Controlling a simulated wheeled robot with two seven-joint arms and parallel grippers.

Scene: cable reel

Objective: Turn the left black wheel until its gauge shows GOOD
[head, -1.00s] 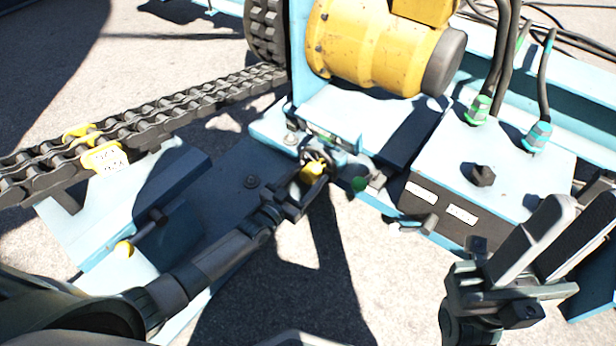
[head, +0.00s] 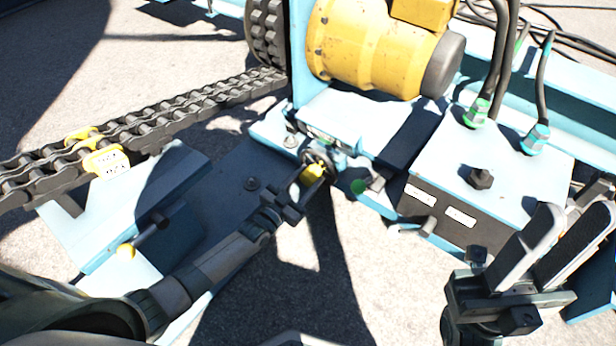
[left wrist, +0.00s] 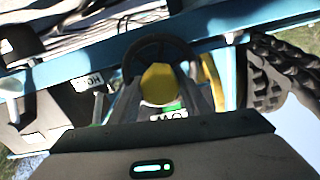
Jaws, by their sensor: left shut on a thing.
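The left black wheel (head: 322,154) with its yellow hub (head: 312,172) sits at the end of the light blue bracket below the yellow motor. In the left wrist view, its dark rim (left wrist: 157,44) and yellow hub (left wrist: 158,84) lie between my fingers. My left gripper (head: 318,178) is shut on the wheel. A white and green gauge label (left wrist: 169,113) shows partly below the hub; it seems to read LOW upside down, but part is hidden. My right gripper (head: 577,210) is open and empty at the right.
A heavy chain (head: 160,125) runs to the left. Bare ground lies in front.

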